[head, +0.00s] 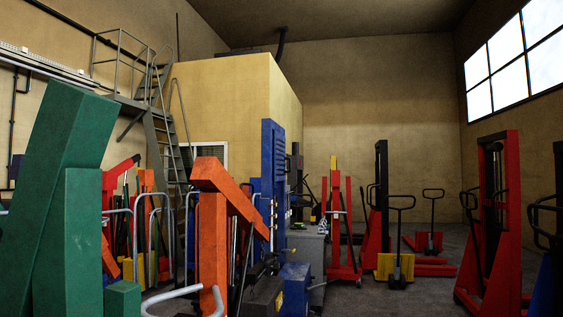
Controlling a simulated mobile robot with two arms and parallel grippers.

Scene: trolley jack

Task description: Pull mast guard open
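No part is clearly recognisable as the mast guard. Several lifts with upright masts stand in the head view. A large red-framed lift (511,210) with a dark mast is at the right. A tall blue mast (272,180) is near the centre. A slim red lift (337,225) and a lift with a black mast (381,170) stand behind and to the right of it. I cannot tell which of them carries the guard, or whether it is open or closed. Neither of my grippers can be made out in this view.
A green jack-like frame (65,190) fills the near left. An orange crane-like jack (212,230) stands close in front. A yellow-based pallet truck (396,267) is farther right. Metal stairs (165,140) climb at the back left. Some grey floor (400,299) is clear at centre right.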

